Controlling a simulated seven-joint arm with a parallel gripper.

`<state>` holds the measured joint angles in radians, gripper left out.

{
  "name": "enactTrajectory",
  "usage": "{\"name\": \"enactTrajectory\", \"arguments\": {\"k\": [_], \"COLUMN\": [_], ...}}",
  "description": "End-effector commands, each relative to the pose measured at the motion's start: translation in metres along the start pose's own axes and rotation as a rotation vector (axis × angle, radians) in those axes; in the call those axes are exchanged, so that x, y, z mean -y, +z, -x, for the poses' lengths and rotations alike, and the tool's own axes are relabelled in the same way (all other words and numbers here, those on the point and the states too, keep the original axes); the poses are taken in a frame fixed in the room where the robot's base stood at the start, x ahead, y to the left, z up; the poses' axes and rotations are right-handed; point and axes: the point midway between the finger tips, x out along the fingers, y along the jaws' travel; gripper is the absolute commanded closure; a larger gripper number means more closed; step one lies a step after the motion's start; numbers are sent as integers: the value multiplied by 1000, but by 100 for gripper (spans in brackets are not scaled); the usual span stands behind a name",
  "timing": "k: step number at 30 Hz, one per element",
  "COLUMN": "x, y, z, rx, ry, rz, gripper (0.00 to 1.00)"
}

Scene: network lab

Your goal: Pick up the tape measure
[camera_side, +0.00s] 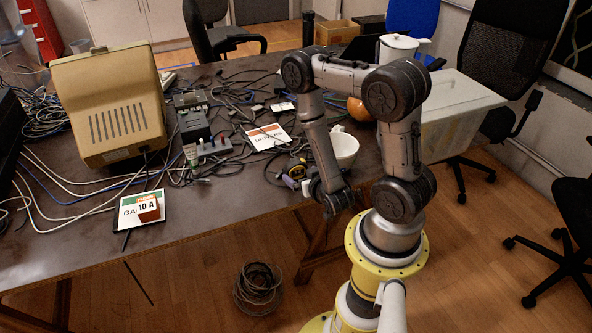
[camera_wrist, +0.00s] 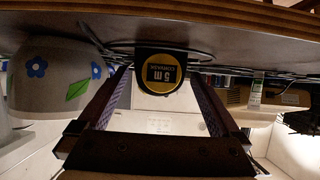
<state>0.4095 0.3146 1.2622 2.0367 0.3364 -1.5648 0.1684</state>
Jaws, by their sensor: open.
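The tape measure (camera_wrist: 161,72) is black and yellow with "5 m" on its face, which appears upside down in the wrist view. It lies on the dark table, and its yellow side also shows in the side view (camera_side: 297,168), near the table's front edge. My gripper (camera_wrist: 158,76) is open, with one finger on either side of the tape measure at the fingertips. A gap to each finger seems to remain, but contact is hard to judge. In the side view my gripper (camera_side: 297,184) is low at the table edge, partly hidden by my wrist.
A white bowl (camera_side: 345,147) stands close to my gripper; its flowered side (camera_wrist: 50,80) shows in the wrist view. Cables lie behind the tape measure.

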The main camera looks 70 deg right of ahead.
Motion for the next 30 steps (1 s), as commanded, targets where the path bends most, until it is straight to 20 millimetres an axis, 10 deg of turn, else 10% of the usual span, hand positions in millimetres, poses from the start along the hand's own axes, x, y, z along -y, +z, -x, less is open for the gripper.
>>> {"name": "enactTrajectory", "arguments": {"k": [9, 19, 30], "x": [-1, 0, 0], "y": [0, 0, 0], "z": [-44, -50, -50], "rx": [1, 1, 1], "ry": [2, 0, 1], "rz": [0, 1, 1], "gripper": [0, 2, 68]}}
